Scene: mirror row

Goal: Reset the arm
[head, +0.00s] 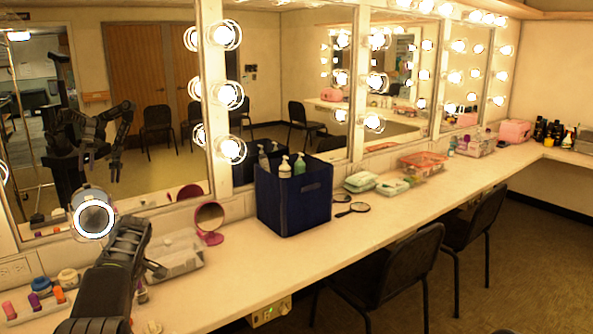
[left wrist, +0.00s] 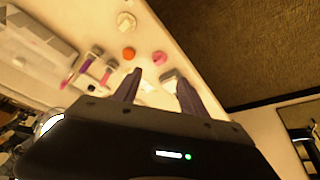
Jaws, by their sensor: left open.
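My left arm comes in at the bottom left of the head view, over the counter (head: 270,262). Its gripper (left wrist: 158,88) is open and empty in the left wrist view, with its two dark fingers apart over the counter top. An orange-topped item (left wrist: 128,53) and a pink round item (left wrist: 159,57) lie just beyond the fingertips. A small greyish item (left wrist: 170,77) shows between the fingers; I cannot tell what it is. My right gripper is not directly in view; a robot with arms shows only as a reflection in the mirror.
A navy bin (head: 293,195) with pump bottles stands farther right. Black chairs (head: 400,265) stand along the counter's front. Counter before the bin is clear.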

